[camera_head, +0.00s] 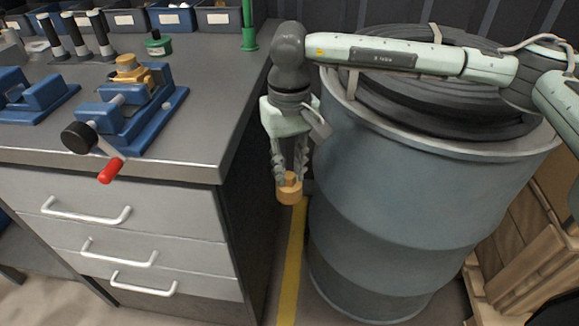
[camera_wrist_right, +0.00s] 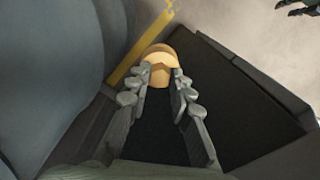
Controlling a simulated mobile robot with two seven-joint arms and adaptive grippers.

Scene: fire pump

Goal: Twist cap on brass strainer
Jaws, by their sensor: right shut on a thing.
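My right gripper (camera_head: 289,177) hangs down in the gap between the workbench and the barrel, shut on a brass cap (camera_head: 290,194). The cap also shows between the fingertips in the right wrist view (camera_wrist_right: 158,68), well above the floor. The brass strainer (camera_head: 131,73) sits in a blue vise (camera_head: 140,105) on the workbench, to the left of the gripper and apart from it. The vise has a black knob and a red handle at its front. My left gripper is not clearly in the head view.
The workbench (camera_head: 205,112) has drawers with white handles below. A large blue-grey barrel (camera_head: 400,200) with coiled hose on top stands close to the right. Another blue vise (camera_head: 35,92), dark upright posts, a green-based item (camera_head: 158,46) and bins stand on the bench. A wooden pallet is at the far right.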

